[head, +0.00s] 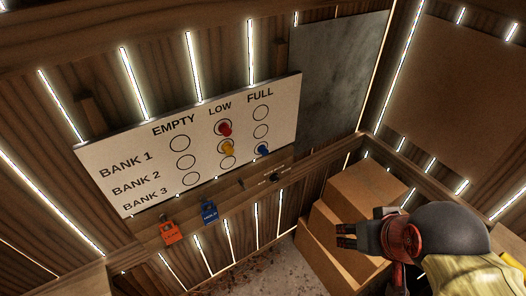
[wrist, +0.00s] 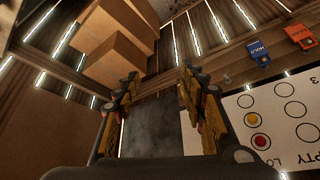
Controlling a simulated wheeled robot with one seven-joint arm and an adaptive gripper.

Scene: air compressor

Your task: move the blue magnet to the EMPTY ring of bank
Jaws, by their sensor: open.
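The blue magnet (head: 263,150) sits in the FULL ring of bank 3 on the white board (head: 115,165) in the head view. The three EMPTY rings, of bank 1 (head: 180,143), bank 2 (head: 186,161) and bank 3 (head: 190,179), are bare. A red magnet (head: 225,129) is in the LOW ring of bank 1, a yellow magnet (head: 228,147) in the LOW ring of bank 2. My gripper (head: 346,236) is open and empty, right of and below the board, away from it. In the wrist view its fingers (wrist: 158,78) are apart; the blue magnet does not show there.
A ledge below the board bears small dark items (head: 276,177). An orange tag (head: 170,232) and a blue tag (head: 209,211) hang below it. Cardboard boxes (head: 362,190) are stacked behind my gripper. A grey panel (head: 335,75) is right of the board.

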